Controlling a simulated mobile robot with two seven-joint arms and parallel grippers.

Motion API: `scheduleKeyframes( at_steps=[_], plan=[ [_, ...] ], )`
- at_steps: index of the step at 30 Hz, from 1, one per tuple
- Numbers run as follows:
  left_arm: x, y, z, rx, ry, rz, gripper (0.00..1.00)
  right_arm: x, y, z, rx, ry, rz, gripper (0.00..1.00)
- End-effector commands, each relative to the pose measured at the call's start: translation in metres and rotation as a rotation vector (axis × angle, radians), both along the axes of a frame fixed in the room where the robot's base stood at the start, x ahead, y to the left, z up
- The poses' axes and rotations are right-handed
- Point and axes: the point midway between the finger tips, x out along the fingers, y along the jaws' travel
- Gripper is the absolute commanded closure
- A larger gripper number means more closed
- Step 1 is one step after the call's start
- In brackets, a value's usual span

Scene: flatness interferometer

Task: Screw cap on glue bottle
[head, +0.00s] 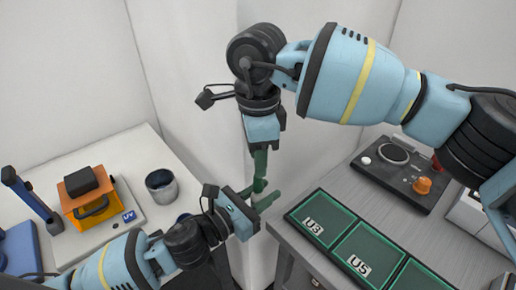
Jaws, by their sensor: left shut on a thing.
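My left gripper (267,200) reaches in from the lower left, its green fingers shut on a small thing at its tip. That thing, likely the glue bottle, is mostly hidden by the fingers. My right gripper (260,170) points straight down just above it, its green fingers close to or touching the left gripper's tips. I cannot tell whether the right fingers are open or shut, or whether they hold the cap. No cap can be made out between the grippers.
A grey bench on the right carries green trays marked U3 (312,222) and U5 (366,256), and a dark panel (400,178) with an orange knob. A white table on the left holds an orange UV box (90,205) and a metal cup (162,187). Walls stand close behind.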

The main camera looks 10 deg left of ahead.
Motion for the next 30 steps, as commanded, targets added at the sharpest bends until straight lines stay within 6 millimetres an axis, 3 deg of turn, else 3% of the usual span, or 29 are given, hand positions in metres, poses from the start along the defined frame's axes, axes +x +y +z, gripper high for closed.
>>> scheduleKeyframes(
  at_steps=[6,12,30],
  plan=[
    [0.0,0.0,0.0002,0.0,0.0,0.0,1.0,0.0005,0.0,0.0079,0.0,-0.002,0.312,0.62],
    [0.0,0.0,0.0001,0.0,0.0,0.0,1.0,0.0004,0.0002,0.0118,0.002,-0.001,0.487,0.62],
    [0.0,0.0,0.0001,0.0,0.0,0.0,1.0,0.0002,0.0,0.0069,0.001,0.001,0.537,0.62]
  ],
)
